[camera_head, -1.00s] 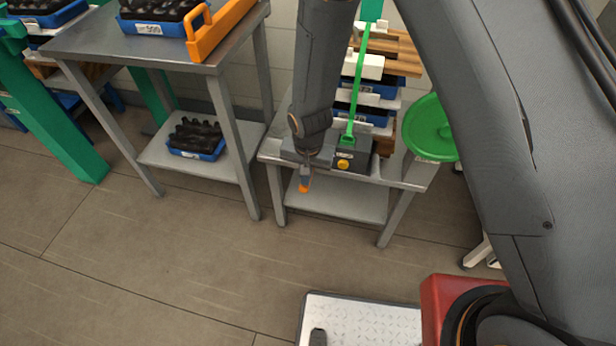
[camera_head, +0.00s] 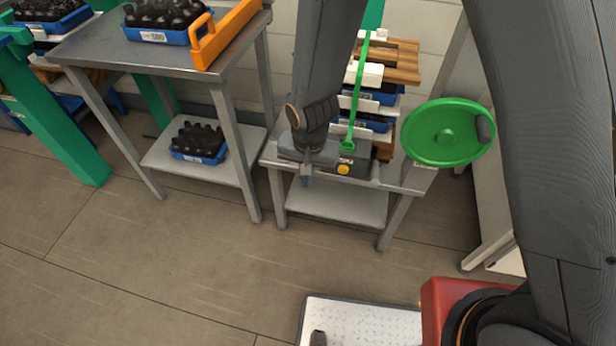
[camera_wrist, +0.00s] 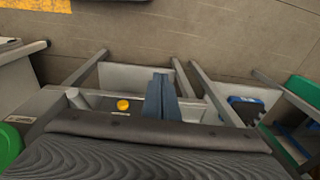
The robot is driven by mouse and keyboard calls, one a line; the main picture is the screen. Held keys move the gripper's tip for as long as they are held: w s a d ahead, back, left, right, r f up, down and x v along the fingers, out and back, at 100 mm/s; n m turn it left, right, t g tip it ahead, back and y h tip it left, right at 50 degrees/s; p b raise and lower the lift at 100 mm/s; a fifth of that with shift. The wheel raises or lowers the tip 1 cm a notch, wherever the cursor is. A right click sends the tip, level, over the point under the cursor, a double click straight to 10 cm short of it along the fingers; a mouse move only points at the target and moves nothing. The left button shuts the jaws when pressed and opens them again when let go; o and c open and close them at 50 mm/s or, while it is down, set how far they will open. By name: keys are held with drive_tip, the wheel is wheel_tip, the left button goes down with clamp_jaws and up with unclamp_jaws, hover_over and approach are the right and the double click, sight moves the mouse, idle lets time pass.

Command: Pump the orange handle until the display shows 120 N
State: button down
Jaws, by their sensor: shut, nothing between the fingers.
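My gripper (camera_head: 306,180) is shut and empty, pointing down at the front left of a grey box (camera_head: 352,162) on the small metal table. Its closed fingers show in the wrist view (camera_wrist: 161,82). The box has a yellow button (camera_head: 343,169), also seen in the wrist view (camera_wrist: 123,105), and a green lever (camera_head: 357,95) rising behind it. I see no orange handle at the box; it may be hidden behind my gripper. No readable display shows. I cannot tell whether my fingers touch the box.
The left table (camera_head: 110,48) carries a blue crate of dark bottles and an orange bracket (camera_head: 222,38). Another blue crate (camera_head: 198,150) sits on its lower shelf.

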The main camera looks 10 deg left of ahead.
drive_tip(key=shift+s+r, duration=0.85)
drive_tip(key=shift+r, duration=0.1)
idle(0.8)
